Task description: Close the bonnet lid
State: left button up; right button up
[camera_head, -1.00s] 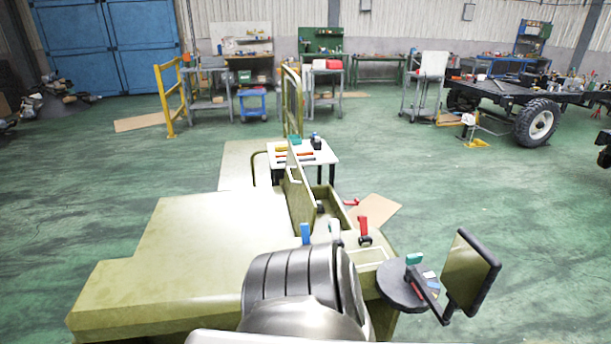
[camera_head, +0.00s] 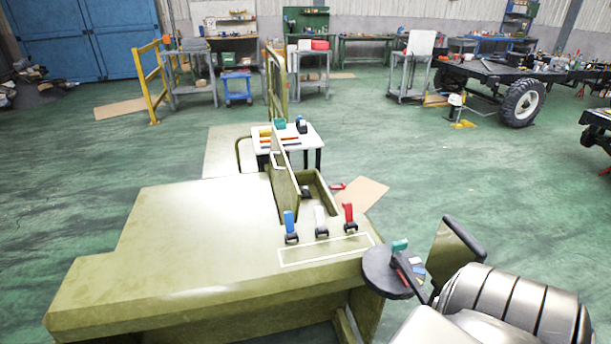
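The olive-green bonnet (camera_head: 180,235) fills the lower left and middle. A thin olive panel, which looks like the bonnet lid (camera_head: 284,180), stands upright along the left side of an open compartment (camera_head: 322,196). The compartment's inside shows in part. In front of it stand a blue-handled clamp (camera_head: 290,228), a white-handled clamp (camera_head: 320,222) and a red-handled clamp (camera_head: 349,217). A metallic segmented link of my arm shows at the lower right, clear of the lid. Neither gripper's fingers show.
A dark round disc (camera_head: 382,276) with small tools sits at the bonnet's right corner, beside a black-framed mirror (camera_head: 450,252) partly behind my arm. A small white table (camera_head: 305,137) stands just behind the lid. Green floor (camera_head: 470,185) is clear to the right.

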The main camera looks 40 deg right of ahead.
aim_at(288, 193)
jog(key=z, duration=0.15)
jog(key=i, duration=1)
jog(key=z, duration=1.3)
